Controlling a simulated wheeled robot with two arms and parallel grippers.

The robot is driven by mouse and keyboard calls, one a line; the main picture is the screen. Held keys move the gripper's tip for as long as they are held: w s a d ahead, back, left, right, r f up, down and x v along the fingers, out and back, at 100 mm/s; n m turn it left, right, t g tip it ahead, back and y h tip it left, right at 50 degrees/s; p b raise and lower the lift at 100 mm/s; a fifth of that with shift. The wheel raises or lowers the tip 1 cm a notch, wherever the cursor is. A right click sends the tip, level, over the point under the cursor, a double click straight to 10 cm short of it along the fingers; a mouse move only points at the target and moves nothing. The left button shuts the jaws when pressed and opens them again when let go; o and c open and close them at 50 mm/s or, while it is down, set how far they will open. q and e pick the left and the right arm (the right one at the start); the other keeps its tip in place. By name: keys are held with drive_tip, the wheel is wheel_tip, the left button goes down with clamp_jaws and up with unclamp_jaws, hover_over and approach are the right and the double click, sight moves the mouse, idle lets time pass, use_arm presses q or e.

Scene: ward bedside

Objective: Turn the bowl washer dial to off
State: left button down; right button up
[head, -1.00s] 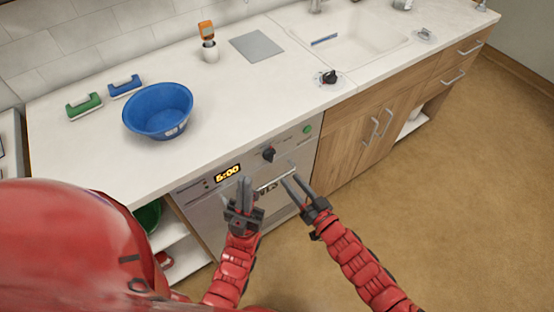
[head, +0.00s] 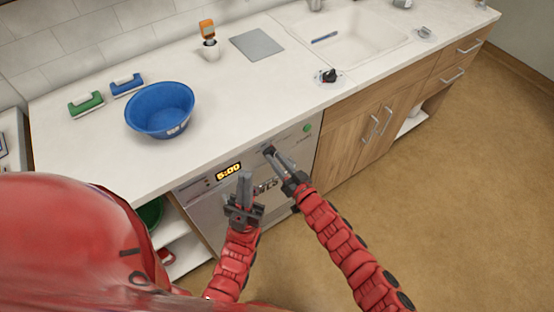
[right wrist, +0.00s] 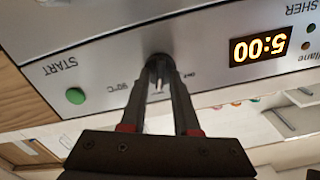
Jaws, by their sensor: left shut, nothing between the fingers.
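The bowl washer (head: 215,205) has a steel front panel with an orange display and a green start button. Its black dial (head: 268,148) is partly covered by my right gripper (head: 272,153). In the right wrist view the dial (right wrist: 158,66) appears upside down between the fingertips of my right gripper (right wrist: 162,78). The fingers flank it, but whether they press on it is unclear. A 90 °C mark and another small mark lie on either side; the dial's setting is not readable. My left gripper (head: 244,182) is shut and empty in front of the washer.
A blue bowl (head: 160,110), green brush (head: 86,104) and blue brush (head: 127,85) rest on the counter (head: 225,110). A black knob (head: 328,75) sits near the sink (head: 350,40). An open shelf (head: 180,240) is left of the washer. The floor at right is clear.

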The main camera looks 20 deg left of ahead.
clamp_jaws()
drive_tip(key=n+b, duration=1.2)
drive_tip(key=n, duration=0.3)
drive_tip(key=shift+s+a+n+b, duration=0.1)
drive_tip(key=shift+n+b, duration=0.2)
drive_tip(key=shift+n, duration=0.1)
idle(0.4)
drive_tip(key=shift+o, duration=1.6)
unclamp_jaws()
